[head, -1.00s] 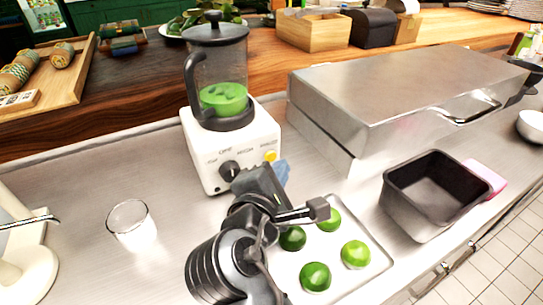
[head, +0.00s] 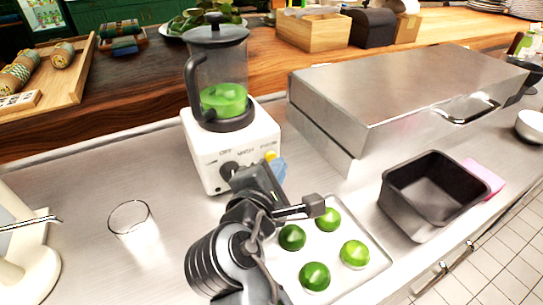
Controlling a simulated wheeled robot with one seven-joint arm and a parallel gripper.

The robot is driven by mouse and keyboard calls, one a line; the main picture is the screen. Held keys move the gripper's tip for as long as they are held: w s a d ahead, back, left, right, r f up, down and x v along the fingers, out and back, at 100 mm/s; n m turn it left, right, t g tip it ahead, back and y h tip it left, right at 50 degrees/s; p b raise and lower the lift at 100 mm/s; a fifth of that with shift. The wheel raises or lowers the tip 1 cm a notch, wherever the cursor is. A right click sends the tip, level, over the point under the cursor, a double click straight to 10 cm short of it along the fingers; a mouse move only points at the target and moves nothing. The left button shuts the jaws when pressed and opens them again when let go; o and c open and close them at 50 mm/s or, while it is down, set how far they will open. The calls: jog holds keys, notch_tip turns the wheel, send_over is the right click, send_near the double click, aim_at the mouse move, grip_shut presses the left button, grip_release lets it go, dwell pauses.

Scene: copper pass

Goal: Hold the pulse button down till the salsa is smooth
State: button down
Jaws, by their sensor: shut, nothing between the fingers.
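The blender (head: 222,142) stands on the steel counter, with a white base and a lidded dark jar (head: 224,70). Smooth-looking green salsa (head: 224,98) fills the lower part of the jar. The base front carries a black dial (head: 229,170) and a yellow pulse button (head: 270,156) at its right. My gripper (head: 277,172) is shut and empty, right at the front of the base by the button. The button's upper part shows above it; I cannot tell whether the fingertips touch or press it.
A tray (head: 372,262) of several green limes lies right of my arm. A clear glass (head: 131,222) stands at left. A steel box with a handle (head: 400,90) and an empty dark pan (head: 437,192) are at right. Counter left of the blender is mostly clear.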

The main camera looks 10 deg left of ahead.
jog(key=shift+w+a, duration=0.25)
jog(key=shift+w, duration=0.1)
dwell(2.1)
dwell(1.3)
jog(key=shift+s+d+p, duration=0.5)
jog(key=shift+s+p, duration=0.2)
jog(key=shift+p, duration=0.1)
jog(key=shift+s+d+r+p, duration=0.1)
jog(key=shift+s+d+p, duration=0.55)
jog(key=shift+s, duration=0.25)
jog(key=shift+s+d+p, duration=0.35)
jog(key=shift+s+d, duration=0.05)
jog(key=shift+s, duration=0.2)
jog(key=shift+s+d+p, duration=0.3)
jog(key=shift+s+d, duration=0.05)
jog(key=shift+s, duration=0.25)
